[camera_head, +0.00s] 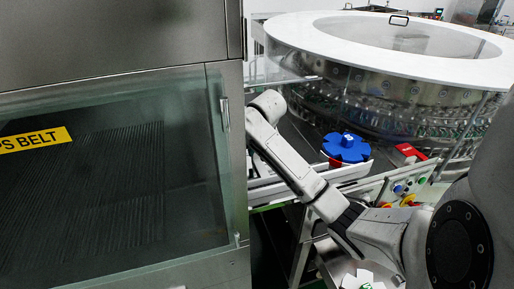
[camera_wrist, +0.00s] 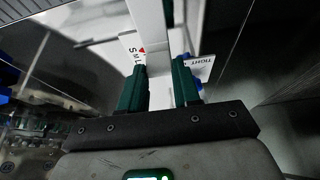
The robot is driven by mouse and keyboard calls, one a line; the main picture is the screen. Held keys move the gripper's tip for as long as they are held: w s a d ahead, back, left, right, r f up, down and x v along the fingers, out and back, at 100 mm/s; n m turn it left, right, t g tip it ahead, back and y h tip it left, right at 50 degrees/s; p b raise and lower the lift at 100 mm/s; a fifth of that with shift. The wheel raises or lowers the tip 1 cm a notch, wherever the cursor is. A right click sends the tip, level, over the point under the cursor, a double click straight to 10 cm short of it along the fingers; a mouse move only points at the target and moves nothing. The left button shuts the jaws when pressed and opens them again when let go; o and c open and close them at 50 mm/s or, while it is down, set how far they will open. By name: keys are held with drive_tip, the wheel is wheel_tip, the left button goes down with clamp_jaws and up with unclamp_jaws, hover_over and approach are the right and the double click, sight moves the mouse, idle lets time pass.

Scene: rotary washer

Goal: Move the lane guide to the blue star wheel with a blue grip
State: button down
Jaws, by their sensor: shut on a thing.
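The blue star wheel (camera_head: 345,147) stands beside the conveyor in the head view, with a red part under it. In the wrist view the two green fingers of my gripper (camera_wrist: 165,88) are closed around a pale, long bar (camera_wrist: 152,45), which looks like the lane guide. Small blue parts show beside the right finger, and I cannot tell whether they are its blue grip. In the head view my arm reaches left towards the conveyor rails, and its gripper is hidden there.
A steel cabinet with a glass door (camera_head: 110,170) fills the left. The round washer with a white rim (camera_head: 310,40) stands behind the star wheel. A button panel (camera_head: 408,186) and a red block (camera_head: 411,152) lie to its right. White rails (camera_head: 345,174) run in front.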

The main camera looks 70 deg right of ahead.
drive_tip(key=c, duration=1)
unclamp_jaws()
drive_tip(key=shift+a+f, duration=0.35)
drive_tip(key=shift+f, duration=0.15)
drive_tip(key=shift+o, duration=1)
drive_tip(key=shift+s+d, duration=0.1)
drive_tip(key=shift+r, duration=0.1)
drive_tip(key=p+v, duration=0.3)
drive_tip(key=v, duration=0.7)
drive_tip(key=shift+r, duration=0.45)
